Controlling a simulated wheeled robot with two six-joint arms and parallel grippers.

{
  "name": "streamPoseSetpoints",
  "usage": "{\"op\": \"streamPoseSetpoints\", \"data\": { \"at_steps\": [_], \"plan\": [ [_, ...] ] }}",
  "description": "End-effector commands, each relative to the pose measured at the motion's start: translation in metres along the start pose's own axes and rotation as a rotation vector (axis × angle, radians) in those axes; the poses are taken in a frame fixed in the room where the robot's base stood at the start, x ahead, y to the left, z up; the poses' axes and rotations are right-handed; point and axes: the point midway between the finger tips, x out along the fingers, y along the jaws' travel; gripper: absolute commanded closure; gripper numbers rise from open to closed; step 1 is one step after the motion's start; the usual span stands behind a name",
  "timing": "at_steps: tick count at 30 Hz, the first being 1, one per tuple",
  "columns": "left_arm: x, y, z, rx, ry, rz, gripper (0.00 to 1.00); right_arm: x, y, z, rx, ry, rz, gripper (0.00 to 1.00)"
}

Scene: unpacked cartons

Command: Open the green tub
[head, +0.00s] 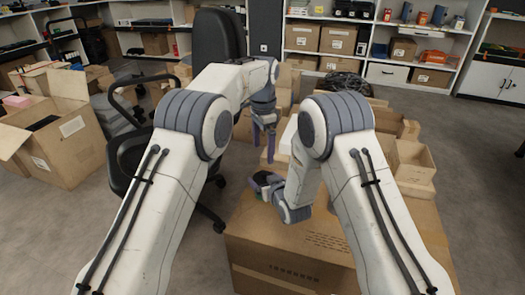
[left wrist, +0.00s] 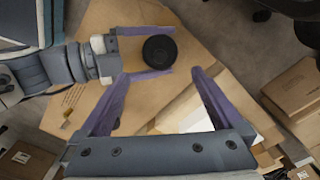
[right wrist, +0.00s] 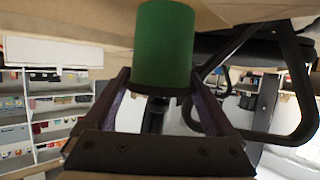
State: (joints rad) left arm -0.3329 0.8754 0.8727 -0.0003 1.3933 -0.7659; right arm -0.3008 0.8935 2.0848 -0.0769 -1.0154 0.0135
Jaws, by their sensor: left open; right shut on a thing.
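The green tub (right wrist: 165,45) is a green cylinder with a dark rim band, shown upside down in the right wrist view. From above, its round black lid (left wrist: 159,50) shows in the left wrist view. The tub is at the left edge of a large brown carton (head: 290,245). My right gripper (right wrist: 160,73) is shut on the tub, one finger on each side near the lid. My left gripper (head: 264,150) is open and empty, pointing down above the tub; its spread fingers also show in the left wrist view (left wrist: 160,73). In the head view, my right gripper mostly hides the tub.
Smaller cartons and an open box (head: 410,165) stand at the back and right of the large carton. A black office chair (head: 218,45) stands close behind and left of it. An open carton (head: 60,140) sits on the floor at far left. Shelves line the back.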

Motion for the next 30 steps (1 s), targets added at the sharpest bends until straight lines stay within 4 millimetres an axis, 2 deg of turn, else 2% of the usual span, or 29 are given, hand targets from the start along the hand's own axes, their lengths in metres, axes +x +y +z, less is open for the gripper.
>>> {"op": "streamPoseSetpoints", "data": {
  "at_steps": [6, 11, 14, 24, 30],
  "plan": [
    [-0.015, 0.001, 0.002, -0.243, 0.0, -0.001, 0.0, 0.0, 0.0, 0.0, 0.0, -0.001, 0.0, 1.0],
    [-0.01, 0.001, 0.003, -0.294, -0.002, 0.001, 0.0, 0.0, 0.0, 0.001, 0.0, -0.001, 0.0, 1.0],
    [0.003, 0.001, 0.003, -0.294, -0.003, 0.002, 0.0, 0.0, 0.0, 0.0, 0.0, -0.001, 0.0, 1.0],
    [0.068, 0.002, 0.003, -0.292, -0.003, 0.002, 0.0, 0.0, 0.0, 0.0, 0.0, -0.001, 0.0, 1.0],
    [0.093, 0.001, 0.003, -0.291, 0.0, 0.001, 0.0, 0.0, 0.0, 0.0, 0.0, -0.001, 0.0, 1.0]
  ]
}}
